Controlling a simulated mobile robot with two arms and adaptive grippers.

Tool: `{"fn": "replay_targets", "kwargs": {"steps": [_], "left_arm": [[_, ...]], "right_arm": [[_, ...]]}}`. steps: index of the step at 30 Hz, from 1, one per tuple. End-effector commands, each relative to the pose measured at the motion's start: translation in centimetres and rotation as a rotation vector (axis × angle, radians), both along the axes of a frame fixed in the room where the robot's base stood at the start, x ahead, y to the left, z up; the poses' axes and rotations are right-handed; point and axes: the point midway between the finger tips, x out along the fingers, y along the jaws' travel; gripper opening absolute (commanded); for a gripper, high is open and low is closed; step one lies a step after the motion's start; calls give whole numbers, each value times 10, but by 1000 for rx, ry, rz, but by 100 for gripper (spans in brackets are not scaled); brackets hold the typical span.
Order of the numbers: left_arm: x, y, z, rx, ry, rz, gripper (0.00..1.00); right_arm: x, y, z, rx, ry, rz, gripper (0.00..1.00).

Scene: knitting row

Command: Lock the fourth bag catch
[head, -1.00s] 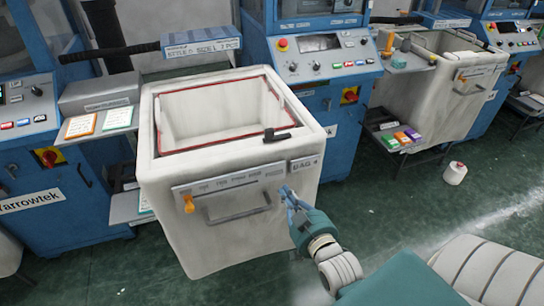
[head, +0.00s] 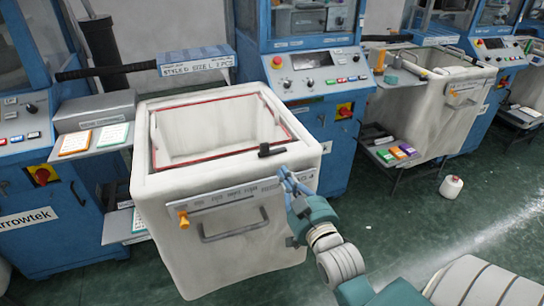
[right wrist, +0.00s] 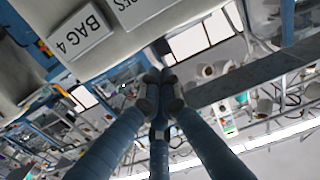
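The white bag bin (head: 230,247) marked BAG 4 stands in the middle of the head view. A black catch (head: 271,150) lies on its front rim near the right corner. My right gripper (head: 284,173) is just below and right of this catch, in front of the bin's label strip, and appears apart from the catch. In the right wrist view its blue fingers (right wrist: 160,78) come together at the tips with nothing between them. The BAG 4 label (right wrist: 82,32) shows at the upper left there; the catch cannot be made out. My left gripper is not in view.
An orange knob (head: 183,219) and a grey handle (head: 234,229) are on the bin's front. Blue machines (head: 320,80) stand behind. A second bin (head: 440,112) and a shelf with coloured boxes (head: 397,152) are at right. A white cone (head: 451,187) is on the open floor.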

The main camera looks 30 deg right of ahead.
Motion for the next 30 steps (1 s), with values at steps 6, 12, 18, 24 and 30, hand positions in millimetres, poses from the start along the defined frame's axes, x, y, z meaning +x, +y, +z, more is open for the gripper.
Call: {"fn": "replay_targets", "kwargs": {"steps": [6,12,18,24,30], "left_arm": [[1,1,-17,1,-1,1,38],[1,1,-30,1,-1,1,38],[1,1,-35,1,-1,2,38],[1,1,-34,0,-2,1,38],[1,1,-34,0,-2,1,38]], "right_arm": [[48,-12,-2,-1,-5,0,0],[80,-19,-2,-1,-3,0,0],[94,-23,-1,-1,0,0,0],[95,-23,0,-1,0,0,0],[95,-23,0,0,0,0,0]]}}
